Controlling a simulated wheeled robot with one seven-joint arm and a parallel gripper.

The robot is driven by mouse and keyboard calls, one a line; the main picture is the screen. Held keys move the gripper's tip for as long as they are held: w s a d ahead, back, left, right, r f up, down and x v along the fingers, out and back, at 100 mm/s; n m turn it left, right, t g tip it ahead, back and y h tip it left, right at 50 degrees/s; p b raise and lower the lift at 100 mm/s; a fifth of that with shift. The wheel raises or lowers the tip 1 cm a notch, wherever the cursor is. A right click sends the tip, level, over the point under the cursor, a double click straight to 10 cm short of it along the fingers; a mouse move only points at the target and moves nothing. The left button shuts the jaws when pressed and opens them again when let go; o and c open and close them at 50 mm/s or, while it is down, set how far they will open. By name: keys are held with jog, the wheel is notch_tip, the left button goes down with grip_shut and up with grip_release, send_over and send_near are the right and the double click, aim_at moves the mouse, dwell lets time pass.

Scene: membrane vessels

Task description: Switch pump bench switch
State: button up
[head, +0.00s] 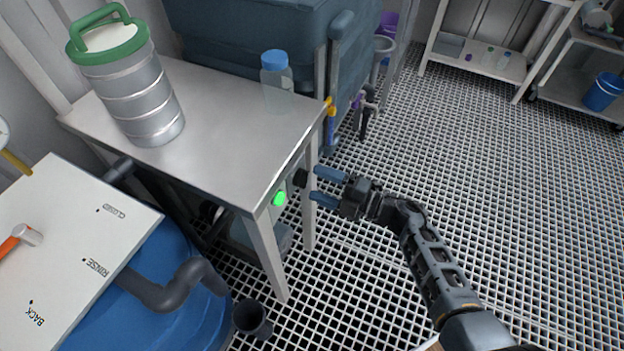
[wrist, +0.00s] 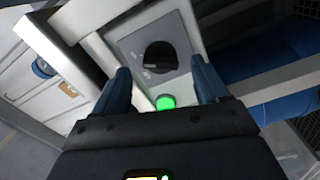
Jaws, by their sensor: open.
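The pump bench switch is a black rotary knob (wrist: 160,57) on a grey plate (wrist: 128,44) under the bench edge. In the head view the dark knob (head: 300,178) shows at the bench's right side. A lit green lamp (head: 279,198) sits beside it, and the lamp also shows in the wrist view (wrist: 165,102). My gripper (head: 312,184) is open, with its two blue fingers pointing at the knob. In the wrist view the fingers (wrist: 165,80) lie left and right of the knob, short of it. I cannot tell whether they touch anything. Small lettering beside the knob is too blurred to read.
The metal bench (head: 215,125) carries a green-lidded canister (head: 130,90) and a blue-capped bottle (head: 277,85). A blue tank (head: 260,30) stands behind it. A white panel (head: 70,240) over a blue barrel (head: 180,300) is at left. Grating floor (head: 470,190) is open at right.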

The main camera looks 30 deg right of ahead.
jog(key=shift+v, duration=2.25)
jog(key=s+a+r+m+h, duration=0.1)
jog(key=s+r+m+h, duration=0.2)
jog(key=s+r+m, duration=0.4)
jog(key=s+a+r+m+h+p, duration=0.1)
jog(key=s+r+m+h, duration=0.3)
jog(key=s, duration=1.2)
jog(key=s+a+r+m+h, duration=0.2)
jog(key=s+r+m+h, duration=0.1)
jog(key=s+r+m, duration=0.8)
jog(key=shift+s+a+r+h, duration=0.3)
jog(key=shift+s+a+r, duration=0.05)
jog(key=shift+r, duration=0.45)
